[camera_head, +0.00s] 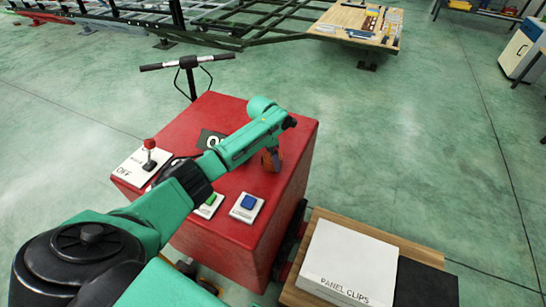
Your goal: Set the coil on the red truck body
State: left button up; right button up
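The red truck body (275,215) stands in the middle of the camera_head view, with a flat red top. My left arm reaches over this top from the lower left. My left gripper (271,158) points down above or at the right part of the top. A small orange-brown thing (268,163), perhaps the coil, shows at the fingertips. It is mostly hidden by my wrist, so I cannot tell whether the fingers are shut on it or whether it touches the red top. My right gripper is not in view.
A white PANEL CLIPS box (350,262) lies at lower right. A handlebar (188,62) rises behind.

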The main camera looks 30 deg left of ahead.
aim_at(268, 157)
pick_arm(q)
jog(key=shift+w+f, duration=0.1)
jog(key=shift+w, duration=0.05)
jog(key=o, duration=1.4)
jog(key=shift+c, duration=0.2)
notch_tip(268, 157, up, 12)
jog(key=s+a, duration=0.1)
jog(key=shift+s, duration=0.25)
jog(key=shift+a, duration=0.1)
